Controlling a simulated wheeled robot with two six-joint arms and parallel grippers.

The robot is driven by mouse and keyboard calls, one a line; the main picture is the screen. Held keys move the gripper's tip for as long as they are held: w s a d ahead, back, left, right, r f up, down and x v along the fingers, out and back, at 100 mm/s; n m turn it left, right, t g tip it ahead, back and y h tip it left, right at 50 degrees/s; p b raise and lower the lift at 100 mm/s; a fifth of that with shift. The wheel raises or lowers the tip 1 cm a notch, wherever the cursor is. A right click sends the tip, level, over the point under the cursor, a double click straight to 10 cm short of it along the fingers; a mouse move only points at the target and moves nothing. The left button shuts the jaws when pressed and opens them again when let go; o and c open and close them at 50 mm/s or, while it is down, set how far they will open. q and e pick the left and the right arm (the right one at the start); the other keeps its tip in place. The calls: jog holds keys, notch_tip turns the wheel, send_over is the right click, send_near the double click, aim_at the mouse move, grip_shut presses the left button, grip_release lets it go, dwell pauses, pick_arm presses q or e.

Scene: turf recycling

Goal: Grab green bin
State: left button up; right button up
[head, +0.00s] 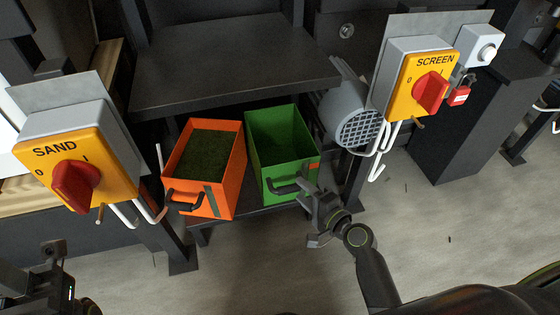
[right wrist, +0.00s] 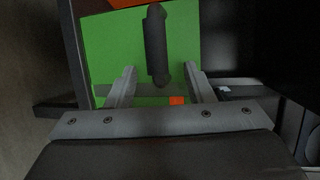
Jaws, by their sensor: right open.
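The green bin (head: 283,140) stands upright and looks empty, on a dark low shelf under the machine. Its black handle (head: 287,187) is on the front face, with an orange sticker near the rim. My right gripper (head: 314,207) is open just in front of the bin, to the right of the handle. In the right wrist view the bin's green face (right wrist: 112,55) fills the middle. The handle (right wrist: 156,40) appears in line with the gap between the open fingers (right wrist: 159,74); contact cannot be told. Part of my left arm (head: 50,275) shows at lower left, its jaws unclear.
An orange bin (head: 232,178) with dark green material stands close on the left. The shelf (head: 255,212) ends below the bins. The SAND switch box (head: 75,165) is at left, the SCREEN box (head: 415,85) and a grey motor (head: 355,115) at right. Floor in front is clear.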

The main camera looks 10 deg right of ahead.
aim_at(299, 190)
jog(key=x, duration=0.3)
jog(key=shift+w+a+f+b, duration=0.2)
jog(key=shift+w+f+b, duration=0.05)
jog(key=shift+b, duration=0.05)
jog(key=shift+r, duration=0.1)
grip_shut()
